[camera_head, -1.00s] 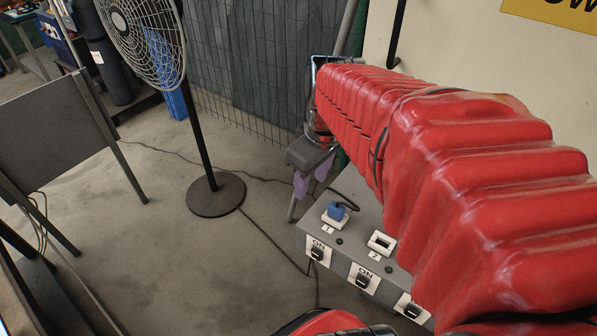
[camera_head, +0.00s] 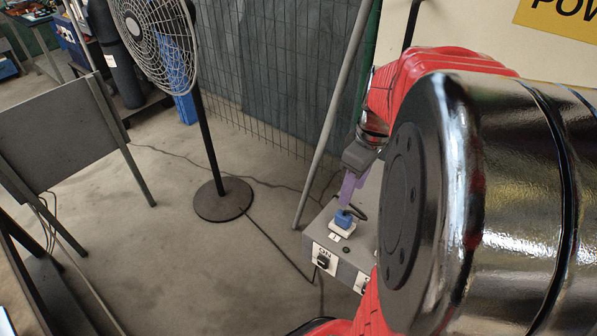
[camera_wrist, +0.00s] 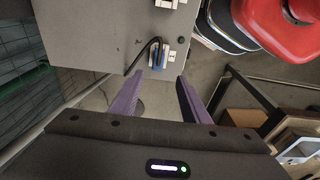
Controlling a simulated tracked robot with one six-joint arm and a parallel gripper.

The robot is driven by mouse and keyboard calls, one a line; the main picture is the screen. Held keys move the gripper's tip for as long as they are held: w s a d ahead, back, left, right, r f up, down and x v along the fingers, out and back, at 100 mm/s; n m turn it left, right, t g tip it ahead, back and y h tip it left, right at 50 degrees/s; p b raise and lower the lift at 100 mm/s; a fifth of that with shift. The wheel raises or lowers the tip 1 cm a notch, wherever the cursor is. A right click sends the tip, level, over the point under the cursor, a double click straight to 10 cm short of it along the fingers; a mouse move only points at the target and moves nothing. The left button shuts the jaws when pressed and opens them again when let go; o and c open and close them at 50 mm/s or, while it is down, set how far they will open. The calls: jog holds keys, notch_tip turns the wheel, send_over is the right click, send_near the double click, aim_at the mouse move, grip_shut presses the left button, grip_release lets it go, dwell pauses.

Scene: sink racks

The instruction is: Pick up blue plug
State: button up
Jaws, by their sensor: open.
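The blue plug (camera_head: 343,218) sits in a white socket on top of a grey power box (camera_head: 318,232), near its left end. In the wrist view the plug (camera_wrist: 158,57) shows with a black cable curving from it. My gripper (camera_head: 350,192) has purple fingers and hangs just above the plug in the head view. In the wrist view the two fingers (camera_wrist: 158,78) are apart, with the plug a little beyond their tips and between them. They do not visibly hold it. My arm hides the right part of the box in the head view.
A second white socket (camera_wrist: 167,4) is on the box. A black switch (camera_head: 323,261) is on its front. A grey pole (camera_head: 330,120) and wire fence stand behind. A pedestal fan (camera_head: 222,198) and grey panel are left, with open floor between.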

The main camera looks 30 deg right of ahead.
send_over(345, 215)
jog(key=f, duration=0.7)
jog(key=shift+s+a, duration=0.15)
jog(key=shift+s, duration=0.05)
jog(key=shift+f, duration=0.1)
jog(key=shift+f, duration=0.1)
jog(key=shift+w+f, duration=0.2)
jog(key=shift+f, duration=2.3)
jog(key=shift+c, duration=0.3)
grip_shut()
